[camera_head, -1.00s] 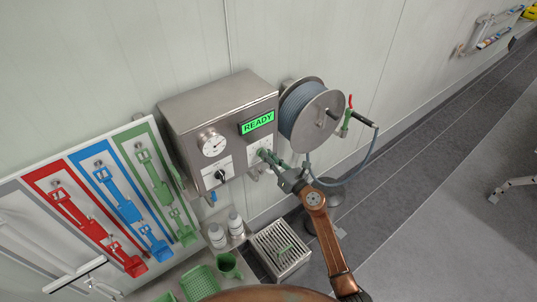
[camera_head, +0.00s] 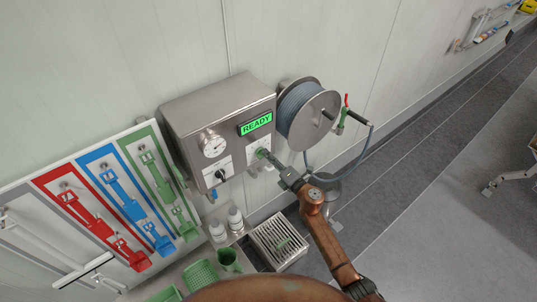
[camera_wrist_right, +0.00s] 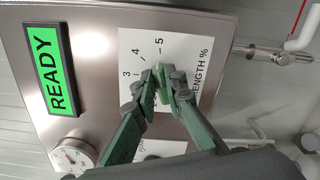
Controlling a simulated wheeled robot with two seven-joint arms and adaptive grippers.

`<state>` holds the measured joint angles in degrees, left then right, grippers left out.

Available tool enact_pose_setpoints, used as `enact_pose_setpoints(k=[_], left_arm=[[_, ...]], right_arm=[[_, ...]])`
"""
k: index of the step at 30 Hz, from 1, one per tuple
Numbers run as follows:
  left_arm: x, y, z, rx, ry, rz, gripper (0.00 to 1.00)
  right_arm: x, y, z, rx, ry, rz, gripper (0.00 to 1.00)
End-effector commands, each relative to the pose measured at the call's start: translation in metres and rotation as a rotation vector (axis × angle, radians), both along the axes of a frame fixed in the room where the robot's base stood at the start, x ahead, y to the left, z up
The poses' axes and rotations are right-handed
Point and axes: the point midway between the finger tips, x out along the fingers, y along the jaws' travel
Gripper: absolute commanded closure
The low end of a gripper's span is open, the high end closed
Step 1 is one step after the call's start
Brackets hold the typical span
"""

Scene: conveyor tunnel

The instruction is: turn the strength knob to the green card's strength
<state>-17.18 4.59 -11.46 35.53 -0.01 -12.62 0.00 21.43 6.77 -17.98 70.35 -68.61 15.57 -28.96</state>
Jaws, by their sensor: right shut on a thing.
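The steel control box (camera_head: 178,110) hangs on the wall with a lit READY display (camera_head: 255,124). My right gripper (camera_head: 266,154), also in the wrist view (camera_wrist_right: 163,76), is shut on the knob, with green fingers on both sides. The fingers hide much of the knob and scale, so I cannot tell its exact setting. I cannot make out a green card. My left gripper is not in view.
A hose reel (camera_head: 314,118) is right of the box. A pressure gauge (camera_head: 213,144) and a black knob (camera_head: 220,174) are left of the strength plate. A tool board (camera_head: 109,150) hangs further left. White bottles (camera_head: 235,218) and a slotted steel bin (camera_head: 280,240) stand below.

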Motion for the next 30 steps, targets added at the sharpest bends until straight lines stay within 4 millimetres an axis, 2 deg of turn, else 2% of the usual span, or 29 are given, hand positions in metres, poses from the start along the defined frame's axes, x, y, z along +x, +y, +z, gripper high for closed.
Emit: enact_pose_setpoints(k=[12,28,29,30], left_arm=[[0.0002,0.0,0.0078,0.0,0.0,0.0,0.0],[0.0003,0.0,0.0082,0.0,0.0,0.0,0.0],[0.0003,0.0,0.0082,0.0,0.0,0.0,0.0],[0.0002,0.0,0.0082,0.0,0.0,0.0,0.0]], right_arm=[[0.0,-0.0014,-0.0037,0.144,0.108,-0.001,1.0],[0.0002,-0.0015,-0.0045,0.162,0.121,-0.002,1.0],[0.0002,-0.0015,-0.0045,0.162,0.121,-0.002,0.88],[0.0003,-0.0016,-0.0046,0.162,0.121,-0.002,0.85]])
